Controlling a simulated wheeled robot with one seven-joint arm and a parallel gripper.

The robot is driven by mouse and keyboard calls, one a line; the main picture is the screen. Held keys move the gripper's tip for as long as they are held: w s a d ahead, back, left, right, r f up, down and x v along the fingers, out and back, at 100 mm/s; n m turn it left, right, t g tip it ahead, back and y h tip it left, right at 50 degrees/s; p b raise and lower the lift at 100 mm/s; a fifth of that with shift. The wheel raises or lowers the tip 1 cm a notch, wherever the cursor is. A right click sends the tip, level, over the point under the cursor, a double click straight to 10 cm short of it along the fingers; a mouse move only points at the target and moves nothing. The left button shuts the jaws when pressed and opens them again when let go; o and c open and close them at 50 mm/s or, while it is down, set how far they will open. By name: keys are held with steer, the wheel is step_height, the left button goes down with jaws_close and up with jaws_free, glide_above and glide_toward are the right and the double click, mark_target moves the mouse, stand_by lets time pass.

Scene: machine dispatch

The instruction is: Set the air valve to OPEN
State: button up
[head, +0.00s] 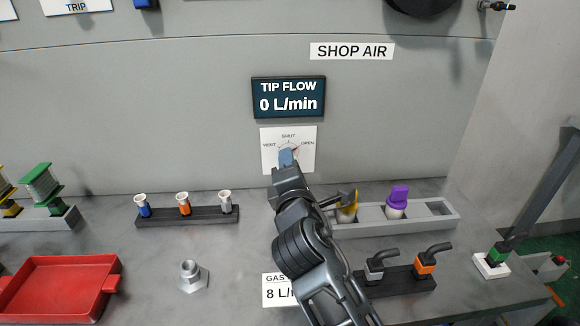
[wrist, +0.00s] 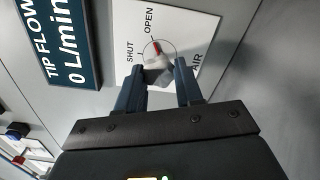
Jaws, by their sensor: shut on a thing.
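The air valve is a knob on a white plate (head: 306,163) on the grey panel, marked VENT, SHUT and OPEN. In the wrist view, the pale knob (wrist: 157,72) has a red pointer (wrist: 155,47). The pointer points to the OPEN side of SHUT; I cannot tell whether it sits exactly on the OPEN mark. My gripper (head: 287,158) is shut on the knob, with its blue fingers on either side of it in the wrist view (wrist: 158,82). The fingers hide most of the knob in the head view.
The TIP FLOW display (head: 288,97) above the valve reads 0 L/min. A grey rack (head: 430,222) with yellow and purple items stands close to the right of my arm. A dark rack (head: 190,216) and a hex-based fitting (head: 192,276) are left. A red tray (head: 60,287) lies farther left.

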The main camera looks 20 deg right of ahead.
steer(key=o, duration=1)
steer(key=shift+o, duration=0.2)
steer(key=b+v, duration=0.1)
steer(key=v, duration=0.6)
steer(key=shift+s+a, duration=0.1)
steer(key=shift+s, duration=0.25)
